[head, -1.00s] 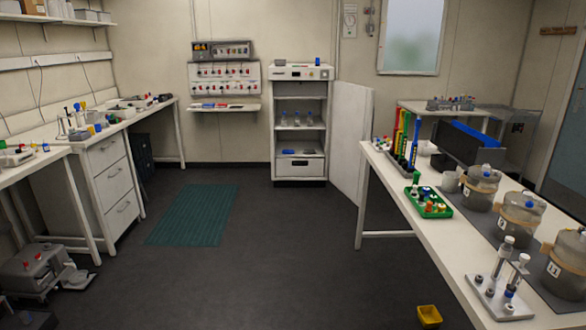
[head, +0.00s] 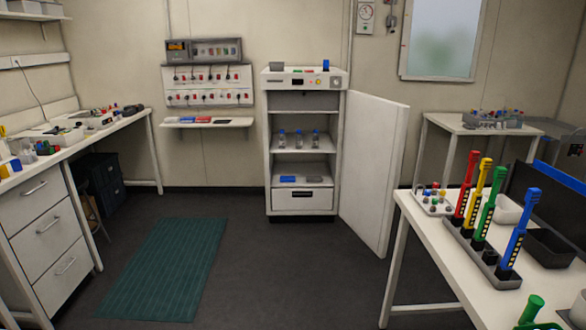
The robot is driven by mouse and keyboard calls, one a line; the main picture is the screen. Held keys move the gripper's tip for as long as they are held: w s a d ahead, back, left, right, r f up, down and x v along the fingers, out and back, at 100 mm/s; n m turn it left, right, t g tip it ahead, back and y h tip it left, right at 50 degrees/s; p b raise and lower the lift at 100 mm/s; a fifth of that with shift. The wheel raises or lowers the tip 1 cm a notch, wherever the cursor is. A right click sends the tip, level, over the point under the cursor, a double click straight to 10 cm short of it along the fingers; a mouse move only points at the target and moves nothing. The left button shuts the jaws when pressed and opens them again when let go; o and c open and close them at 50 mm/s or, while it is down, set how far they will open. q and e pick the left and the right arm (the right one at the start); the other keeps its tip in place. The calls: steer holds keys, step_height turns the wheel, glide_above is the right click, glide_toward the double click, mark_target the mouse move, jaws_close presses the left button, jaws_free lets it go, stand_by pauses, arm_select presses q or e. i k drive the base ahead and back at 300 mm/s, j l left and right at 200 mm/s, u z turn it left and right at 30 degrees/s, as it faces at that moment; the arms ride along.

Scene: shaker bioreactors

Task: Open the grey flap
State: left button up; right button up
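A tall white cabinet (head: 270,160) stands against the back wall with its white door (head: 372,165) swung open to the right. A dark grey panel (head: 303,101) spans the top of its opening, just under the control strip; it looks like the grey flap and appears upright and closed. It is too small to make out a handle on it. Neither of my grippers is in view.
Below the panel are a shelf with several small bottles (head: 298,138), a lower shelf with a blue item (head: 288,179), and a drawer (head: 303,199). A green mat (head: 165,268) lies on the floor. A white bench (head: 430,230) stands at right; the floor before the cabinet is clear.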

mark_target(319, 100)
steer(key=i, duration=2.3)
